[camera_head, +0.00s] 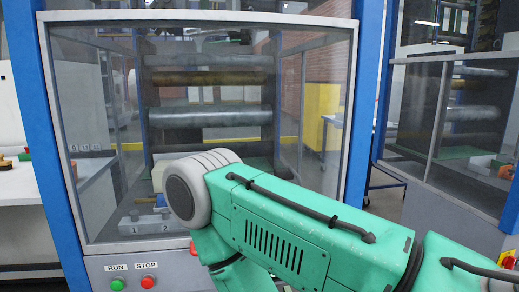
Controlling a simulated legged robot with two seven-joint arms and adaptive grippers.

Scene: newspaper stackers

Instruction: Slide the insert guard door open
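The guard door (200,17) fills the middle of the head view. It is a clear pane in a grey frame between two blue posts, and it covers the front of the machine opening. It looks closed. My green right arm (290,225) comes in from the lower right and crosses in front of the pane's lower right part. My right gripper is hidden or out of the picture. My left arm and gripper are not in view. I cannot tell whether anything touches the door.
Rollers (210,117) and numbered grey blocks (150,222) show behind the pane. Below the door is a panel with a green RUN button (117,284) and a red STOP button (148,282). A similar guarded machine (450,110) stands at right, a white table (18,185) at left.

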